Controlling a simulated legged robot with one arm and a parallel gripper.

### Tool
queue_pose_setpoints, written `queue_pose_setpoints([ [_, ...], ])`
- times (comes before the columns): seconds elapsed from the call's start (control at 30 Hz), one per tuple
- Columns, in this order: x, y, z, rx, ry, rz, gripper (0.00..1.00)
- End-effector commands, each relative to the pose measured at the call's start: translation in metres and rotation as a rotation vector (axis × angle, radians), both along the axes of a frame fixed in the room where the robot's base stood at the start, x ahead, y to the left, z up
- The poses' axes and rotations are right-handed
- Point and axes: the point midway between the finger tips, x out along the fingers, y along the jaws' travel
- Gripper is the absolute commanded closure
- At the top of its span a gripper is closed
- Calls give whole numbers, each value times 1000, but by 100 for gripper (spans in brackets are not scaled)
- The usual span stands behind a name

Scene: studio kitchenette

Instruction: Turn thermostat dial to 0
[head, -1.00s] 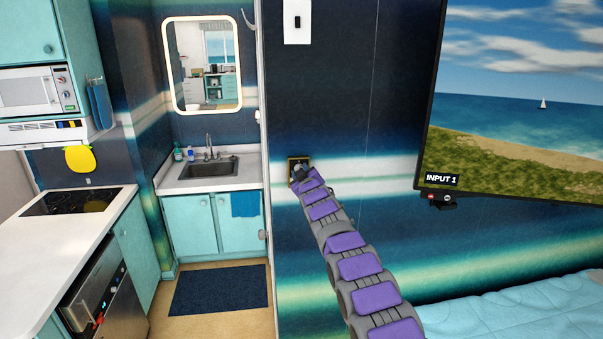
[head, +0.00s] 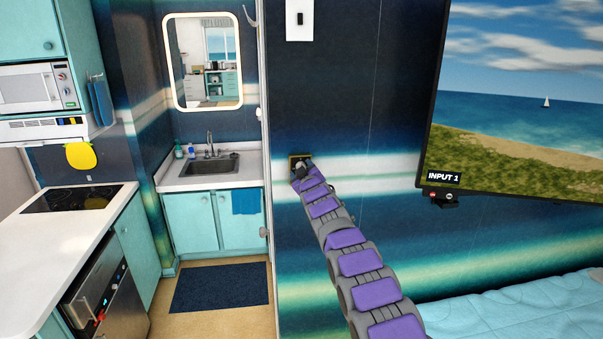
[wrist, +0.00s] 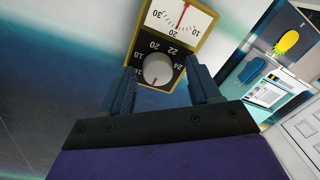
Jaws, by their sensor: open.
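The thermostat is a gold-edged plate on the wall. In the head view the thermostat (head: 293,160) is small and mostly hidden behind my arm's end. In the wrist view the thermostat (wrist: 197,40) shows upside down and tilted, with a white gauge (wrist: 181,17) carrying a red needle and a black panel with numbers such as 20, 22 and 24. The round grey dial (wrist: 158,69) has a red mark on it. My gripper (wrist: 164,82) is open, with one finger on each side of the dial in the picture. I cannot tell whether either finger touches it.
A white switch plate (head: 300,19) is on the wall above. A wall screen (head: 520,110) hangs to the right, over a blue bed (head: 520,305). The sink counter (head: 180,183) and stove counter (head: 30,220) stand at the left.

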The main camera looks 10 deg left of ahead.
Motion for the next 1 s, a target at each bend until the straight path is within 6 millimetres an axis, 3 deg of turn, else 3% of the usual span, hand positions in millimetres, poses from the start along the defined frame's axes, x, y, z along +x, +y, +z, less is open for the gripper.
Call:
queue_pose_setpoints([
  [0.47, -15, -5, -2, -8, -2, -3, 38],
  [1.0, -55, -18, 0, -1, 0, -1, 38],
])
